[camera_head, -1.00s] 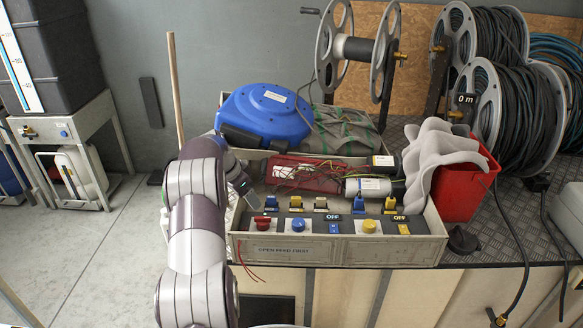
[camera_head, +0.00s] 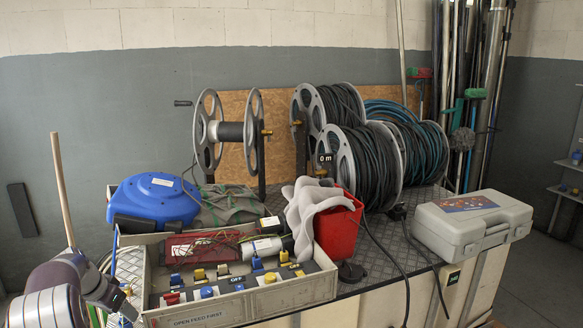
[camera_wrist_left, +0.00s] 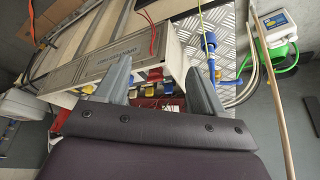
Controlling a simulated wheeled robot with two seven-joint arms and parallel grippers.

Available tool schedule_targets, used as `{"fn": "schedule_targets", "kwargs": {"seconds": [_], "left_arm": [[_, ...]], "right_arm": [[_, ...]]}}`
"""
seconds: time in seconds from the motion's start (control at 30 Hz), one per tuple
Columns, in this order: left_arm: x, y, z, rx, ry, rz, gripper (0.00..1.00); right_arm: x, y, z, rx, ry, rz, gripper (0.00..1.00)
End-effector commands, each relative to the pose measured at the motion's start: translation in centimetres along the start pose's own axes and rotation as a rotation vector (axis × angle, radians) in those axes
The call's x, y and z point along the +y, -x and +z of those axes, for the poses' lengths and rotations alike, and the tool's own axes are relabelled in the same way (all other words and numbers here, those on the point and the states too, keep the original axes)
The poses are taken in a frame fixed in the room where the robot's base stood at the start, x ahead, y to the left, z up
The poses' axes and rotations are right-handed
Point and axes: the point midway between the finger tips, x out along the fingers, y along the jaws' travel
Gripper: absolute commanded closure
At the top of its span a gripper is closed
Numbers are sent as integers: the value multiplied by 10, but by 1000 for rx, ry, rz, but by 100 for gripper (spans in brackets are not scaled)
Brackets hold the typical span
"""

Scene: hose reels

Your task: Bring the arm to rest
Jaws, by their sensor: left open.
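My left arm comes in at the lower left of the head view. Its gripper (camera_head: 124,302) is beside the left front corner of the grey control box (camera_head: 215,309) marked "OPEN FEED FIRST". In the left wrist view the two fingers of the gripper (camera_wrist_left: 157,80) stand apart with nothing held between them. The box's lettered front (camera_wrist_left: 110,62) and some of its switches show beyond the fingers. I cannot tell whether a finger touches the box. My right gripper is not in view.
Behind the box are a blue reel (camera_head: 155,200), an empty hose reel (camera_head: 208,135) and full hose reels (camera_head: 365,165). A red bin (camera_head: 338,230) with grey cloth and a grey case (camera_head: 470,222) stand to the right. A wooden pole (camera_head: 62,185) rises near my arm.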

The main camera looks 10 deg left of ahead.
Motion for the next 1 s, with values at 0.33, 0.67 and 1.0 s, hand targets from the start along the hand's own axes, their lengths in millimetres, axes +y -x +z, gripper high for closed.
{"fn": "schedule_targets", "kwargs": {"seconds": [0.33, 0.67, 1.0], "left_arm": [[53, -22, 61, -162, 387, -34, 31], [235, 49, 112, -307, 466, -93, 31], [365, 136, 154, -280, 122, -50, 31]], "right_arm": [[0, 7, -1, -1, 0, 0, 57], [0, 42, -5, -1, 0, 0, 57], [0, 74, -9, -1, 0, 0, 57]]}}
